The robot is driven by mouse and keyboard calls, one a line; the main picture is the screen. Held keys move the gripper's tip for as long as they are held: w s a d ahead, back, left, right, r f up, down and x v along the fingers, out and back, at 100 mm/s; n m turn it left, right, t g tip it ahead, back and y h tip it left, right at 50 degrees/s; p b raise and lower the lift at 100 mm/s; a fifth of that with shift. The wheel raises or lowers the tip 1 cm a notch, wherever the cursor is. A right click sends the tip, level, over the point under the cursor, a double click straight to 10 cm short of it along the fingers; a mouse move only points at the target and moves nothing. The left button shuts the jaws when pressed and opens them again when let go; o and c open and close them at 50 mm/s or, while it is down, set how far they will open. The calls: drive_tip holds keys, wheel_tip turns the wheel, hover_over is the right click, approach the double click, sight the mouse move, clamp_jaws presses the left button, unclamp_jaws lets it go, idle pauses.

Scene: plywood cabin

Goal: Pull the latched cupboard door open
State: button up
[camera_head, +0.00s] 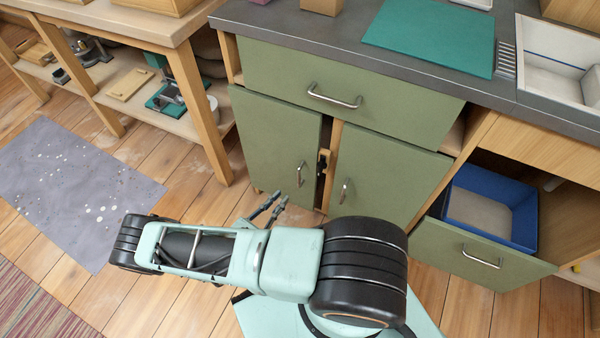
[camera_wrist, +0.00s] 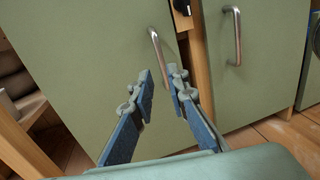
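The cupboard has two green doors under a wide drawer. The left door (camera_head: 272,135) and right door (camera_head: 385,178) both look shut or nearly so, with a wooden post between them. A black latch part (camera_head: 323,163) shows at the post; its top is cut off in the wrist view (camera_wrist: 182,6). The left door's metal handle (camera_head: 300,174) lies just beyond my fingertips in the wrist view (camera_wrist: 157,50). The right door's handle (camera_head: 344,190) is to the right. My gripper (camera_head: 272,207) is open and empty, its fingers (camera_wrist: 161,80) pointing at the left door's handle.
A wooden workbench (camera_head: 203,120) with shelves stands at left. A grey speckled mat (camera_head: 75,190) lies on the plank floor. Floor before the left door is mostly clear.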

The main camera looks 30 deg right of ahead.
sight(298, 179)
drive_tip(key=b+x, duration=0.1)
drive_tip(key=x, duration=0.9)
drive_tip(key=shift+d, duration=0.35)
drive_tip(key=shift+c, duration=0.3)
clamp_jaws()
